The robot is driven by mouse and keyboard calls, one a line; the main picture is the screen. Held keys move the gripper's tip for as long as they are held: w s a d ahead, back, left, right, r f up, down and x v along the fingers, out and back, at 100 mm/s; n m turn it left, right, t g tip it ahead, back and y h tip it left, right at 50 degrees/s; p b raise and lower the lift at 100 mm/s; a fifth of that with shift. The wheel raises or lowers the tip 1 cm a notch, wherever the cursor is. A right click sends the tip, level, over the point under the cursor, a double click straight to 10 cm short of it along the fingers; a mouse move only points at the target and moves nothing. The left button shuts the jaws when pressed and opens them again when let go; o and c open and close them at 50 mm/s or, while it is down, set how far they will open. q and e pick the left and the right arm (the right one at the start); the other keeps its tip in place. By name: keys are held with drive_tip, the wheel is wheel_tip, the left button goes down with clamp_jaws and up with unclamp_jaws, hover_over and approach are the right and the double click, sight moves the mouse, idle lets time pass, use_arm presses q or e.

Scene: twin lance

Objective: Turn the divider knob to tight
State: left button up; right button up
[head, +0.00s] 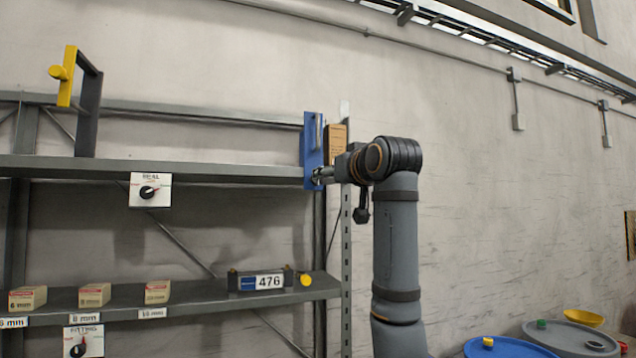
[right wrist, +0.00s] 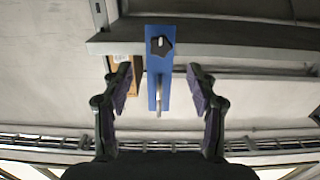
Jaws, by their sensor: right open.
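A blue upright divider plate (head: 312,150) stands at the right end of the upper shelf. In the right wrist view the blue plate (right wrist: 152,75) carries a dark lobed knob (right wrist: 160,46) with a pale pointer mark, and a pale metal bar (right wrist: 158,95). My right gripper (head: 322,176) is at the lower part of the plate in the head view. In the right wrist view its open fingers (right wrist: 160,72) lie either side of the plate, with the knob beyond the fingertips and nothing gripped. Any setting words by the knob are not readable. My left gripper is out of view.
A cardboard box (head: 337,140) stands close behind the plate. A black frame with a yellow handle (head: 67,76) is at the left of the upper shelf (head: 230,172). A SEAL dial (head: 150,190) hangs below. Small boxes (head: 94,295) sit on the lower shelf; drums (head: 505,348) stand at lower right.

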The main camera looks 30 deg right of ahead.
drive_tip(key=p+x, duration=0.5)
drive_tip(key=x, duration=0.5)
drive_tip(key=shift+w, duration=0.2)
drive_tip(key=shift+a, duration=0.1)
drive_tip(key=c, duration=1.2)
drive_tip(key=shift+o, duration=0.2)
